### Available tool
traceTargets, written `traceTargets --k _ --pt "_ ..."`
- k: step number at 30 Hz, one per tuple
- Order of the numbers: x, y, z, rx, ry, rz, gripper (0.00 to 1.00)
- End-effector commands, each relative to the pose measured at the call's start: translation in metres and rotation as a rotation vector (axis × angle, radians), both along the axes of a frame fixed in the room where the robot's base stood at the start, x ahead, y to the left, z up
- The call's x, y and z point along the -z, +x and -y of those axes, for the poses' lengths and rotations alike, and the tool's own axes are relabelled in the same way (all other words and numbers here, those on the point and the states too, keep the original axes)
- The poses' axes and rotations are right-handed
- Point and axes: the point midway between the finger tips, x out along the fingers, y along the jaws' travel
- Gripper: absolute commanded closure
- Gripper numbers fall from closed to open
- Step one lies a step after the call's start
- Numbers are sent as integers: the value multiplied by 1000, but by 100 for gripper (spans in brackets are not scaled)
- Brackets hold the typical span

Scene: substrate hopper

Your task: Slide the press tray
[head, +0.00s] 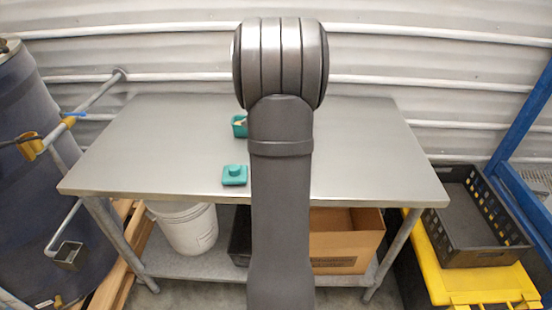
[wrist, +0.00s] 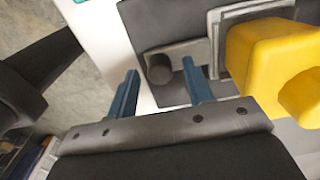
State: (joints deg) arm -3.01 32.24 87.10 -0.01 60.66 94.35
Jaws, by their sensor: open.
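In the wrist view my gripper (wrist: 159,67) is open, with two blue fingers spread apart. A dark round knob (wrist: 160,69) appears between the fingertips, with no clear contact. The knob stands on a flat grey plate (wrist: 186,52), which looks like the press tray. The plate lies on a dark base (wrist: 150,22) and reaches toward a light grey frame beside a yellow block-shaped part (wrist: 262,55). In the head view my own arm hides my gripper, the plate and the yellow part.
On the metal table (head: 165,135) in the head view are a teal lidded piece with a knob (head: 235,175) and a teal open box (head: 239,130), partly behind my arm. The table's left side is clear. A black crate (head: 470,225) stands right of the table.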

Motion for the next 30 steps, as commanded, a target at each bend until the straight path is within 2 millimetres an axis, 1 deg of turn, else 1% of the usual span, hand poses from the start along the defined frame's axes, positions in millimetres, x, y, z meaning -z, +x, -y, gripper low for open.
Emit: traceTargets --k 4,5,9,11,12,17,20,30 --pt "0 0 0 0 0 0 53" --pt "0 0 0 0 0 0 57" --pt "0 0 0 0 0 0 85" --pt "0 0 0 0 0 0 96" --pt "0 0 0 0 0 0 100" --pt "-1 2 0 0 0 0 100" --pt "-1 11 0 0 0 1 100" --pt "-1 76 1 0 0 3 100"
